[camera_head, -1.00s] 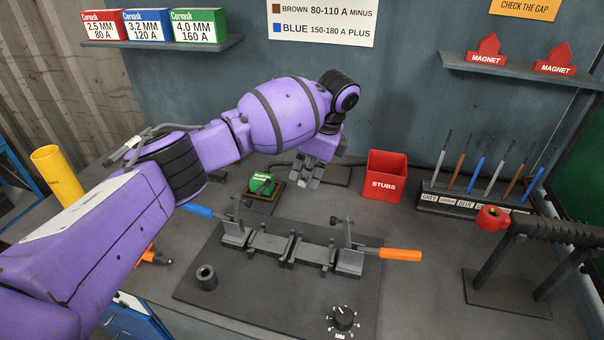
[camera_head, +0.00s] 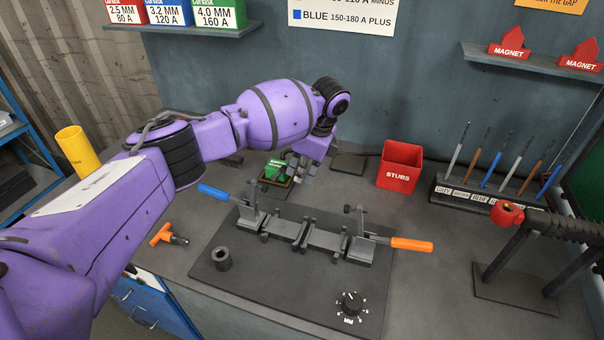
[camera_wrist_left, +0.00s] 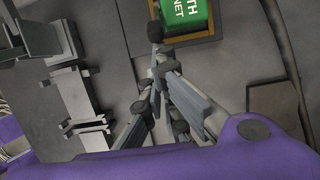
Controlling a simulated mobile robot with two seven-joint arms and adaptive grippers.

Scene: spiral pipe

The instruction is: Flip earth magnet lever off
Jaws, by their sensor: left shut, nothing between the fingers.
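The earth magnet is a green block (camera_head: 273,168) on a wood-edged base at the back of the bench, just left of the stubs bin. It also shows at the top of the left wrist view (camera_wrist_left: 190,16), cut off by the picture edge. My left gripper (camera_head: 299,169) is shut and empty, just right of the block, and hides part of it. In the left wrist view its fingers (camera_wrist_left: 163,72) point up toward the block's near left corner. A dark round knob shows beside that corner; I cannot tell whether it is the lever or whether the fingers touch it.
A dark jig plate (camera_head: 228,295) with upright clamps and blue and orange handles lies in front of the gripper. A red stubs bin (camera_head: 400,168) and a rod rack (camera_head: 465,196) stand to the right. An orange-handled tool (camera_head: 163,234) lies left.

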